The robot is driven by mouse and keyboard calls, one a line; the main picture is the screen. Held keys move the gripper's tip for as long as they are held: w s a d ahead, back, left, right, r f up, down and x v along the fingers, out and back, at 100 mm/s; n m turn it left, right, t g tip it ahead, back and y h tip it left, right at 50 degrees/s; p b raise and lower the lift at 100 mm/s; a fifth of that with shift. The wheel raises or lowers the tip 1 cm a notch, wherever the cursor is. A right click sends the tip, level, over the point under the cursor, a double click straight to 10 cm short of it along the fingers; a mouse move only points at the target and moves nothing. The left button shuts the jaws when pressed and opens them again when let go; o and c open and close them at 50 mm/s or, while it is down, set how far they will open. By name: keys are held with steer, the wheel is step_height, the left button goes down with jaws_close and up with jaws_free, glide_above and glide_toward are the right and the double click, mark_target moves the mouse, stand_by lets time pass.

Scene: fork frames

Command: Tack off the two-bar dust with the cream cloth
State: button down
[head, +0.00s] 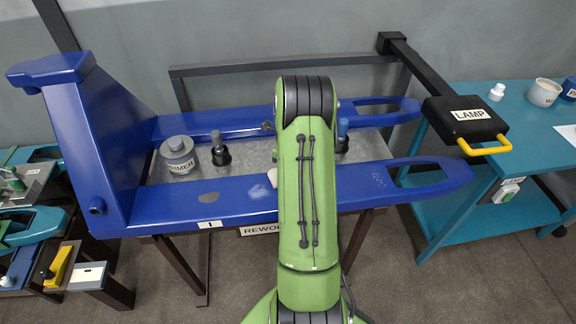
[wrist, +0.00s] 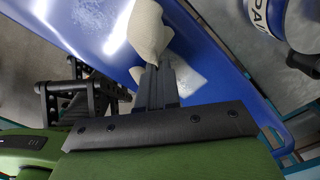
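The cream cloth (wrist: 148,32) is bunched at the tips of my gripper (wrist: 154,82) in the wrist view, and the fingers look shut on it. In the head view a bit of the cloth (head: 272,177) shows left of my green arm, which hides the gripper. The cloth is over the front blue bar (head: 330,190); I cannot tell if it touches. A pale patch (head: 260,191) lies beside the cloth, and a greyish patch (head: 208,198) farther left. A one-bar tag (head: 210,224) is on the front edge; no two-bar tag shows.
A primer can (head: 178,155) and a dark stubby fitting (head: 220,150) stand between the bars. The blue upright (head: 90,140) rises at left. A black lamp (head: 466,118) with a yellow handle overhangs at right, near a teal bench (head: 450,98).

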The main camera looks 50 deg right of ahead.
step_height(320, 180, down, 3)
steer(key=shift+r+b, duration=0.1)
steer(key=shift+b, duration=0.65)
steer(key=shift+r, duration=0.1)
steer(key=shift+c, duration=1.4)
jaws_free()
steer(key=shift+f+b, duration=0.85)
steer(key=shift+f, duration=0.45)
steer(key=shift+c, duration=0.2)
steer(key=shift+r, duration=0.1)
jaws_close()
